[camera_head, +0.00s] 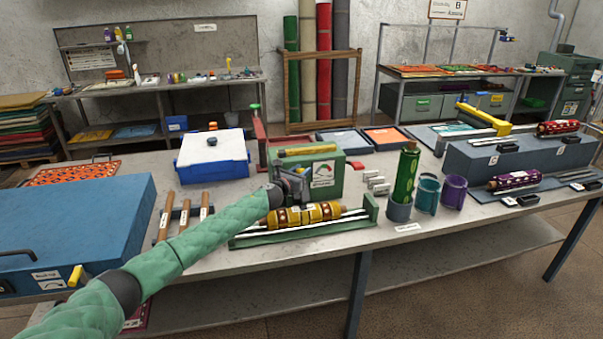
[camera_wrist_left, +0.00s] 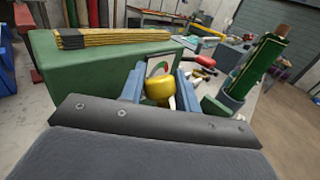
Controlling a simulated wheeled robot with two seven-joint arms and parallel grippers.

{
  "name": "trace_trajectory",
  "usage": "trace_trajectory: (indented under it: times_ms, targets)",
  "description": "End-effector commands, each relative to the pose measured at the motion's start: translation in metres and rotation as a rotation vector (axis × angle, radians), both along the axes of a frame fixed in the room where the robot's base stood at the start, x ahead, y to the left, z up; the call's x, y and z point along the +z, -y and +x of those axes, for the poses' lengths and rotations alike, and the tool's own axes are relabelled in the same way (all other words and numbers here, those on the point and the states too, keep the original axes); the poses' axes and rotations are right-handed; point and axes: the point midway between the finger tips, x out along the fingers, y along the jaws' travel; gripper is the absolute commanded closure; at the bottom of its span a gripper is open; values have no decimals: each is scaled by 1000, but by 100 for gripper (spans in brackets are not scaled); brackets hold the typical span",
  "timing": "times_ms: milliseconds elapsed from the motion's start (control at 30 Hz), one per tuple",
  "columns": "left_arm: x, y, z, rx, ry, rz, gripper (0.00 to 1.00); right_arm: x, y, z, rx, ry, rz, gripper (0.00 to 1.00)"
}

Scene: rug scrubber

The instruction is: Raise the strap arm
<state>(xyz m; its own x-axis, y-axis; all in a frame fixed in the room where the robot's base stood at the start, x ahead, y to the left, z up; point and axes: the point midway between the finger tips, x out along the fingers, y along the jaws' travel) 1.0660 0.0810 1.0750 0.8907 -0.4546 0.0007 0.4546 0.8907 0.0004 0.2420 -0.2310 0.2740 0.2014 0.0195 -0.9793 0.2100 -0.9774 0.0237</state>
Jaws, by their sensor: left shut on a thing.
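My left gripper (camera_head: 290,183) comes in from the left, in front of the green box (camera_head: 325,175) with a dial label. In the left wrist view its two blue-grey fingers (camera_wrist_left: 160,90) are shut on a rounded yellow knob (camera_wrist_left: 157,89), close to the green box (camera_wrist_left: 95,75). A yellow bar (camera_head: 307,150) lies along the box top; the wrist view shows it as layered yellow with a dark end (camera_wrist_left: 115,37). Which part is the strap arm, and how the knob joins it, I cannot tell. My right gripper is out of view.
A yellow patterned roll (camera_head: 303,215) lies on a green rack just below the gripper. A green roll (camera_head: 406,172) stands in a cup to the right. A yellow lever (camera_head: 483,118) tops a grey unit.

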Motion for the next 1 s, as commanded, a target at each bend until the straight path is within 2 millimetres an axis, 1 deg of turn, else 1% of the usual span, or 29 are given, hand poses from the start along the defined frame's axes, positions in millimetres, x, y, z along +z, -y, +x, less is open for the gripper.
trace_trajectory:
  times_ms: [33, 100, 133, 200, 500, 667, 767, 867, 900, 1000]
  targets:
    - [-1, -3, 1, 5, 0, 2, 100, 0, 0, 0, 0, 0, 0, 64]
    - [-1, -3, 1, 5, 0, 2, 100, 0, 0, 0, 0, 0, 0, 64]
    - [-1, -3, 1, 5, -1, 3, 62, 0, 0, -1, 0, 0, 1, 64]
    - [-1, -3, 1, 4, -1, 3, 50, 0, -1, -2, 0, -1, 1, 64]
    - [-1, -2, 0, 2, 0, 1, 50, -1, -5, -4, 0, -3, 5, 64]
    - [-2, -6, -6, 2, 0, 3, 50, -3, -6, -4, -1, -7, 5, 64]
    - [-3, -11, -15, 3, 0, 3, 50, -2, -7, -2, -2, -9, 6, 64]
    - [-3, -18, -26, 3, 0, 2, 50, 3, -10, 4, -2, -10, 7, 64]
    - [-3, -22, -31, 5, 0, 3, 50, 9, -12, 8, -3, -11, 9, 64]
    - [-4, -29, -42, 6, 0, 4, 50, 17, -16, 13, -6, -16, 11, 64]
